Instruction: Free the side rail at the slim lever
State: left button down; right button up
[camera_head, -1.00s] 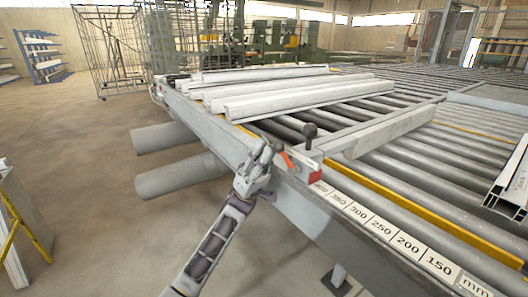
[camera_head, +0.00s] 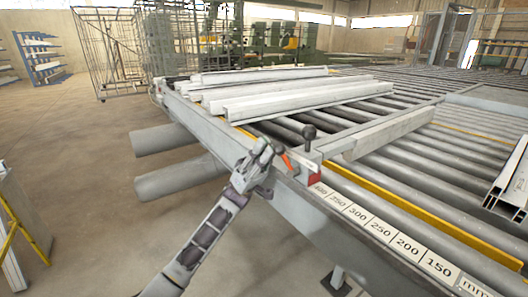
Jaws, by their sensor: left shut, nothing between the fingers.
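My left gripper (camera_head: 265,152) is at the near edge of the roller table, shut and empty. Its fingertips are just left of a slim orange-red lever (camera_head: 288,161); I cannot tell whether they touch it. A dark ball-knobbed lever (camera_head: 309,138) stands upright just to the right, above a red block (camera_head: 314,180). A grey rail (camera_head: 388,131) runs from near these levers back across the rollers, and appears to be the side rail. Its clamped contact is too small to make out. My right gripper is not in view.
Several pale profiles (camera_head: 300,97) lie on the rollers behind the gripper. A millimetre scale (camera_head: 381,228) and yellow strip (camera_head: 425,213) run along the near right. A white profile end (camera_head: 508,188) is at the right edge. Two grey cylinders (camera_head: 180,178) jut out below the table's left side.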

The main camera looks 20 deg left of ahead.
pick_arm(q)
jog(key=shift+s+d+r+m+y+p, duration=0.35)
jog(key=shift+m+y+p, duration=0.2)
jog(key=shift+y, duration=0.6)
jog(key=shift+s+d+r+m+y+p, duration=0.3)
jog(key=shift+d+r+m+y+p, duration=0.2)
jog(key=shift+y, duration=0.6)
jog(key=shift+s+d+r+m+y+p, duration=0.35)
jog(key=shift+m+y+p, duration=0.25)
jog(key=shift+y, duration=0.55)
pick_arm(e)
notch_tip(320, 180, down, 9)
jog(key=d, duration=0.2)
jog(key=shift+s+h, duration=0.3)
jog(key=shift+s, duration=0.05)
pick_arm(q)
jog(key=shift+w, duration=0.1)
